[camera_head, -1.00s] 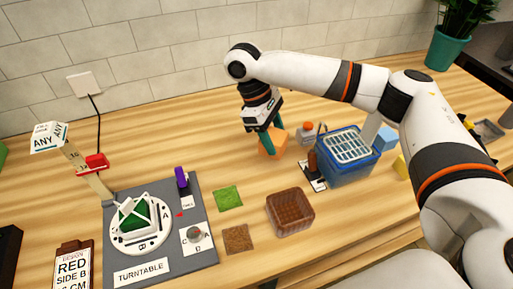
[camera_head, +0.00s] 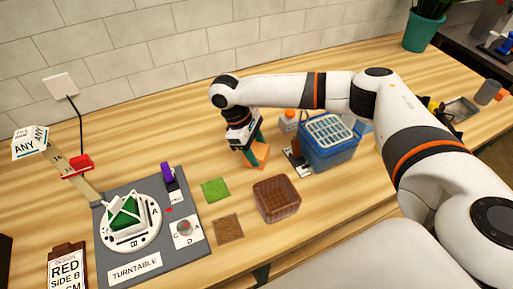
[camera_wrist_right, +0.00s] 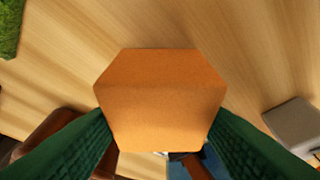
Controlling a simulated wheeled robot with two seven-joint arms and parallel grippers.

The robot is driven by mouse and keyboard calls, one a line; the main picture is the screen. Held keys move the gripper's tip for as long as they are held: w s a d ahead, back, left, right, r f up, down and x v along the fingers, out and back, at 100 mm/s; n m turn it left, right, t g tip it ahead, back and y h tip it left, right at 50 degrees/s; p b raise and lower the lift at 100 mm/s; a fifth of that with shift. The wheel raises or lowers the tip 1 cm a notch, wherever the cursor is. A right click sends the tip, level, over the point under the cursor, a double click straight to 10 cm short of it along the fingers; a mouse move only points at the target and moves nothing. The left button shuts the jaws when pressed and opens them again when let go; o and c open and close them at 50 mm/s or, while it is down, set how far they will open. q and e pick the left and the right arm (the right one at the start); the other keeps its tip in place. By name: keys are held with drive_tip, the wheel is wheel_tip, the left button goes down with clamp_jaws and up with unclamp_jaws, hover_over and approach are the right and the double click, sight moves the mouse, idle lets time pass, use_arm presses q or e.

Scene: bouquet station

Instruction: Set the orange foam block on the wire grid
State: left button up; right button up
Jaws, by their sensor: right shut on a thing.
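The orange foam block (camera_head: 259,154) is between the teal fingers of my right gripper (camera_head: 252,150), left of the blue bin in the head view. In the right wrist view the block (camera_wrist_right: 160,95) fills the middle, with a green finger against each lower side. The gripper is shut on it. I cannot tell whether its underside touches the table. The white wire grid (camera_head: 331,129) lies across the top of the blue bin (camera_head: 330,158), to the right of the block, and looks bare. My left gripper is not in view.
A small orange-capped bottle (camera_head: 288,121) stands behind, between block and bin. The turntable board (camera_head: 184,258) is at left. Bare wood lies left of the block.

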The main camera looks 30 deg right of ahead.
drive_tip(key=o, duration=0.9)
drive_tip(key=shift+f, duration=0.1)
drive_tip(key=shift+o, duration=0.2)
drive_tip(key=shift+w+a+r, duration=0.1)
drive_tip(key=shift+r, duration=0.25)
drive_tip(key=b+v, duration=0.1)
drive_tip(key=v, duration=1)
drive_tip(key=shift+r, duration=0.25)
drive_tip(key=shift+a, duration=0.1)
